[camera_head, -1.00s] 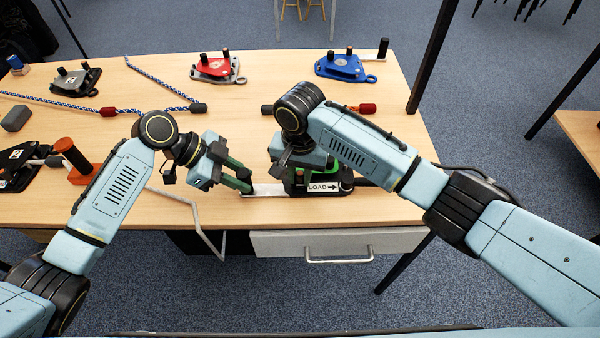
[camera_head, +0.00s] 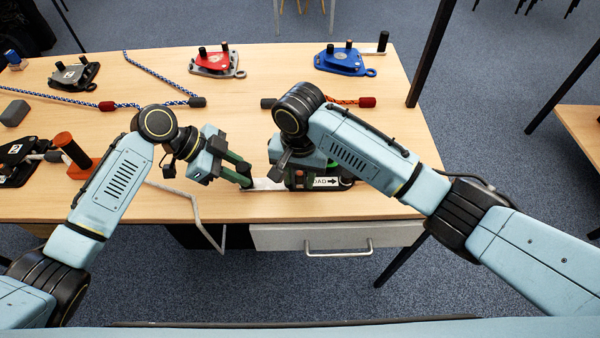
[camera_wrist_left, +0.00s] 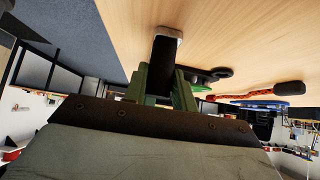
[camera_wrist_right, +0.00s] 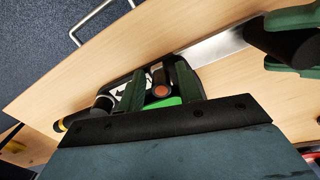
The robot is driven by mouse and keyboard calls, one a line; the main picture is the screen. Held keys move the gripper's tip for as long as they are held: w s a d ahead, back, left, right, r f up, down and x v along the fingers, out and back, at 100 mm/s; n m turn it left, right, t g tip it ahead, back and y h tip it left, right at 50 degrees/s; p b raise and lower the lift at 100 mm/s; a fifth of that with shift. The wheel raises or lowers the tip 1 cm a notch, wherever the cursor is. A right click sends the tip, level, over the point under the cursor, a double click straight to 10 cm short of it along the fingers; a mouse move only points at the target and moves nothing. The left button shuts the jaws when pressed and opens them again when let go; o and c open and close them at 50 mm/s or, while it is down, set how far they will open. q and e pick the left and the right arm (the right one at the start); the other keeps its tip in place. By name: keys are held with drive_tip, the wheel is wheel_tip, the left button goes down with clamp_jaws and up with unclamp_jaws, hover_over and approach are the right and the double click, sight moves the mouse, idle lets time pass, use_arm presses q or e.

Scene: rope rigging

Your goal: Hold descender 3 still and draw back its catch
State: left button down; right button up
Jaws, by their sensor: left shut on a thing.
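A dark descender with a white LOAD label (camera_head: 325,182) lies near the table's front edge, mostly hidden under my right gripper; I cannot read its number. A silver strip (camera_head: 265,184) runs left from it to a dark upright handle. My left gripper (camera_head: 246,180) is shut on that dark handle (camera_wrist_left: 162,58). My right gripper (camera_wrist_right: 159,82) is over the descender with its fingers apart. Between them, in the right wrist view, are an orange-topped dark post (camera_wrist_right: 160,88) and a bright green part (camera_wrist_right: 162,103). I cannot tell whether a finger touches the post.
Grey (camera_head: 75,73), red (camera_head: 216,63) and blue (camera_head: 343,60) descenders stand at the back. Ropes lie across the table. A drawer handle (camera_head: 338,248) juts out in front.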

drive_tip(key=shift+o, duration=0.4)
drive_tip(key=shift+w+r, duration=0.1)
drive_tip(key=shift+r, duration=0.2)
wheel_tip(320, 180, up, 11)
drive_tip(key=shift+r, duration=0.15)
use_arm(q)
drive_tip(key=c, duration=1.1)
unclamp_jaws()
drive_tip(key=shift+o, duration=0.2)
drive_tip(key=p+v, duration=0.5)
drive_tip(key=v, duration=0.4)
use_arm(e)
wheel_tip(320, 180, up, 6)
drive_tip(key=f, duration=0.1)
hover_over(300, 175)
drive_tip(key=shift+r, duration=0.25)
